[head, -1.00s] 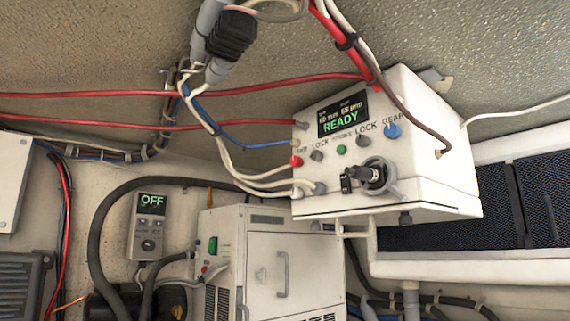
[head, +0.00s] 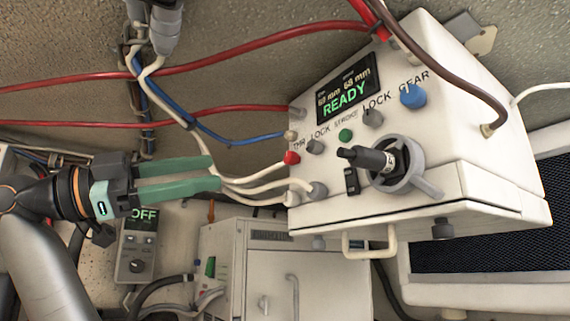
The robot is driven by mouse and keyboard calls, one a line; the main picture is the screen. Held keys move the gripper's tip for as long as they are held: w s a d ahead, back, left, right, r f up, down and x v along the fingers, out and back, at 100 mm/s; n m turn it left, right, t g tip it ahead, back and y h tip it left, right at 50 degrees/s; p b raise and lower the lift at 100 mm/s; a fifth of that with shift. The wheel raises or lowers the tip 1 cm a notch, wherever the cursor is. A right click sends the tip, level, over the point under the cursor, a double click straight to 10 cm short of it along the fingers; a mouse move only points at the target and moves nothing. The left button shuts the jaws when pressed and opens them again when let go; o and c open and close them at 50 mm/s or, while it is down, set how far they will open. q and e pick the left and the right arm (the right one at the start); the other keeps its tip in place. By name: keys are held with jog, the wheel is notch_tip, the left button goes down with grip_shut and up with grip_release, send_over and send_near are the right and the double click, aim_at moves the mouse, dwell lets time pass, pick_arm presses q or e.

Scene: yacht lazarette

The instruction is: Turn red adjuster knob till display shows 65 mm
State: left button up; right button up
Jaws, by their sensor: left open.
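The red knob (head: 292,157) sits at the left end of the row of knobs on the front of a white control box (head: 470,150). The lettering near it seems to read THR. The display (head: 347,88) above shows READY in green, with a smaller line of two mm values; the right one looks like 68 mm and the left is hard to read. My left gripper (head: 217,173) is open and empty, left of the box, its green fingers pointing right toward the red knob and apart from it. My right gripper is not in view.
White, blue and red cables run to the box's left side, close to my left fingers. Grey, green and blue knobs (head: 413,96) share the row. A black-handled lever (head: 370,158) juts out below them. A wall controller (head: 137,245) reading OFF and a white cabinet (head: 300,270) are below.

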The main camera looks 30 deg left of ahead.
aim_at(286, 160)
pick_arm(q)
jog(key=p+x, duration=0.3)
jog(key=x, duration=0.7)
jog(key=shift+w+d+r, duration=0.15)
jog(key=shift+w+d, duration=0.4)
jog(key=shift+w, duration=0.15)
grip_shut()
